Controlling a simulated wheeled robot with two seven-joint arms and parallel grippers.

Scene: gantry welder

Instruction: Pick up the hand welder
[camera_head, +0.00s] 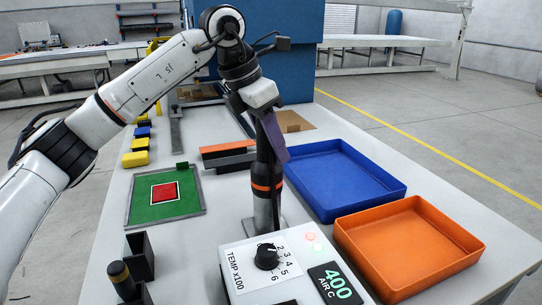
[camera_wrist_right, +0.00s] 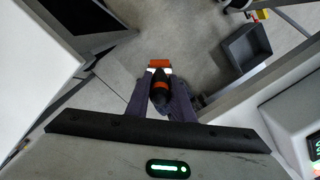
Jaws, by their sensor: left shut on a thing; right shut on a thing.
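The hand welder (camera_head: 265,178), a black upright cylinder with an orange band, stands behind the white control box in the head view. My left gripper (camera_head: 271,138) is above it with its purple fingers shut around its upper part. Its lower end is at a grey holder, partly hidden by the box, so I cannot tell whether it is clear of it. In the right wrist view my right gripper (camera_wrist_right: 160,100) is shut on a black tool (camera_wrist_right: 159,90) with an orange band and a wide orange and white end. My right gripper is not in the head view.
The control box (camera_head: 262,268) has a dial and a 400 readout. A blue tray (camera_head: 395,186) and an orange tray (camera_head: 470,240) lie to the right. A green mat (camera_head: 140,212) with a red square, a black holder (camera_head: 139,250) and yellow blocks (camera_head: 135,159) are to the left.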

